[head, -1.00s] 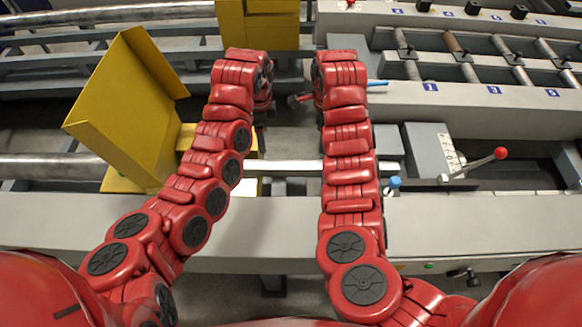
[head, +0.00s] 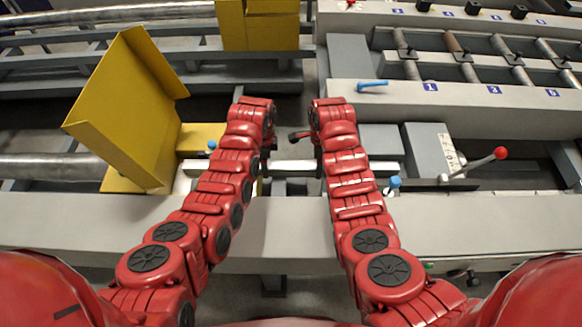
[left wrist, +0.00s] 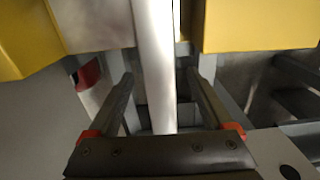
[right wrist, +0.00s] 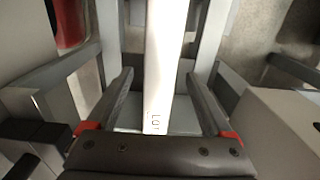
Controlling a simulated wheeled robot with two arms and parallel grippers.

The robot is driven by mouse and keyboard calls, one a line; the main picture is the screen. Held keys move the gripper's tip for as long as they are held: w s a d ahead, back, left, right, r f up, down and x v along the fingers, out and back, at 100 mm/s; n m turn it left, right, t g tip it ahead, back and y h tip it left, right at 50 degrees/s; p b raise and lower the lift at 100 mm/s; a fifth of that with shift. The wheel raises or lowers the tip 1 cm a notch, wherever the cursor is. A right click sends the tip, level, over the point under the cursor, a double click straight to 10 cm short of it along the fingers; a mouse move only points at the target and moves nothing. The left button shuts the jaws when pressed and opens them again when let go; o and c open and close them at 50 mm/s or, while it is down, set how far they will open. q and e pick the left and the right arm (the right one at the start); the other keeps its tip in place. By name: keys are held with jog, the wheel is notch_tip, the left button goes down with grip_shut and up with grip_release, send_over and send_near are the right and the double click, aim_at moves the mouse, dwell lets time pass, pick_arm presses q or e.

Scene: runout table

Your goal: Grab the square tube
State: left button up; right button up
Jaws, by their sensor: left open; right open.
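The square tube (head: 295,166) is a pale, straight bar lying left to right between my two arms in the head view. In the left wrist view the tube (left wrist: 154,55) runs between the fingers of my left gripper (left wrist: 160,76), which is open around it. In the right wrist view the tube (right wrist: 166,55) carries dark lettering and runs between the fingers of my right gripper (right wrist: 159,75), also open. Neither gripper is seen closed on the tube. In the head view my arms hide parts of the tube and most of both grippers.
A yellow angled guard (head: 125,110) stands left of my left arm. A yellow block (head: 258,25) is at the back. A lever with a red knob (head: 500,153) and a blue knob (head: 394,182) are to the right. A grey beam (head: 275,222) crosses in front.

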pick_arm(q)
jog(key=shift+f, duration=1.05)
pick_arm(e)
jog(key=shift+f, duration=0.95)
pick_arm(q)
grip_shut()
pick_arm(e)
grip_shut()
pick_arm(q)
jog(key=shift+r, duration=0.1)
